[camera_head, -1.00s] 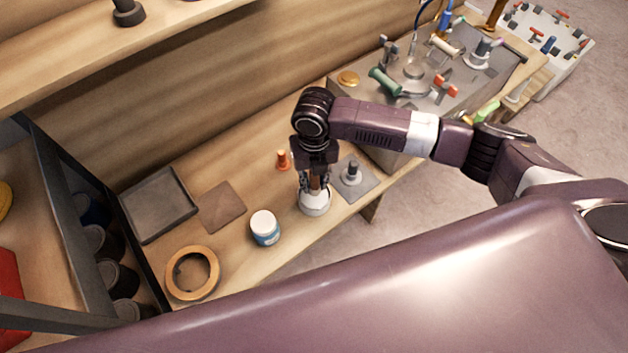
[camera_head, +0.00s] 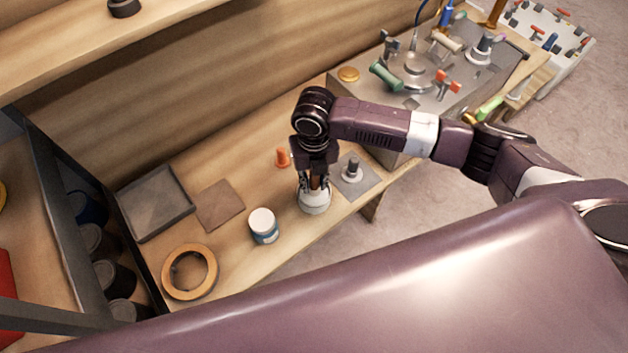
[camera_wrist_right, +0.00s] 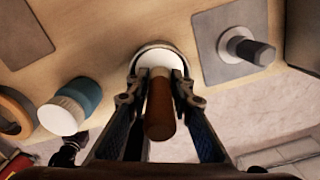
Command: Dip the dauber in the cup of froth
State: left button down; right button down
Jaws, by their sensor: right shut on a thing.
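The dauber (camera_wrist_right: 160,108) shows its brown handle in the right wrist view, pointing toward the camera. My right gripper (camera_head: 314,188) points down and is shut on the dauber. The white cup (camera_head: 314,203) stands on the bench directly under the gripper; its rim also shows in the right wrist view (camera_wrist_right: 157,50). The dauber's lower end is inside or right over the cup; the fingers and handle hide it and most of the froth. My left gripper is not in view.
A white and blue jar (camera_head: 263,225) stands left of the cup. A grey plate with an upright knob (camera_head: 352,170) lies to the right. An orange piece (camera_head: 282,157) stands behind. A tape ring (camera_head: 189,272), brown pad (camera_head: 220,205) and dark tray (camera_head: 157,203) lie left.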

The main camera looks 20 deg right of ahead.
jog(key=shift+f, duration=0.5)
jog(key=shift+f, duration=0.1)
dwell(1.9)
notch_tip(320, 180, up, 7)
jog(key=p, duration=0.7)
jog(key=shift+p, duration=0.3)
dwell(0.6)
